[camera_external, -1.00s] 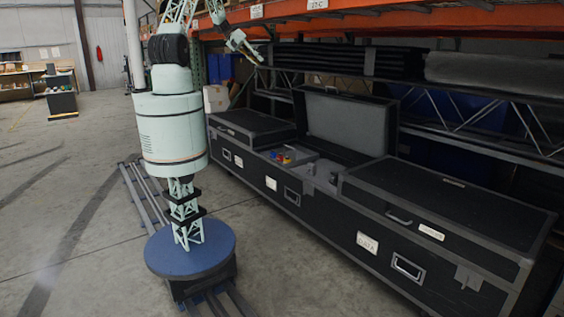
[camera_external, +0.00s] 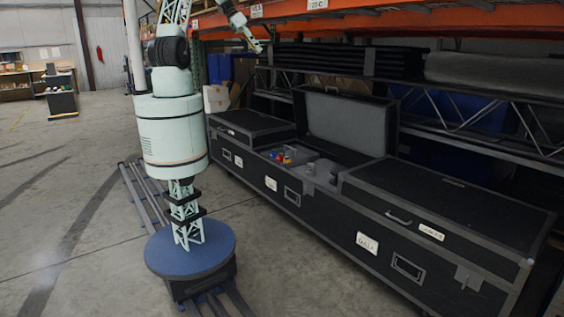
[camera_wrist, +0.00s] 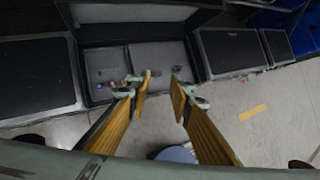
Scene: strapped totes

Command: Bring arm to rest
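My gripper (camera_external: 257,47) is raised at the top of the external view, in front of the orange shelf beam and above the cases. In the wrist view my gripper (camera_wrist: 160,84) has its two yellow-padded fingers spread apart. Nothing shows between the fingers but the case and floor far below. The gripper is open and empty. My arm stands upright on its round blue base, with its upper part cut off by the top edge of the external view.
A long black case (camera_external: 262,186) stands right of my base. Its open middle section has a raised lid (camera_external: 345,123) and small coloured items (camera_external: 284,157). Shelving with an orange beam (camera_external: 400,22) is behind. The floor (camera_external: 70,215) at left is clear.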

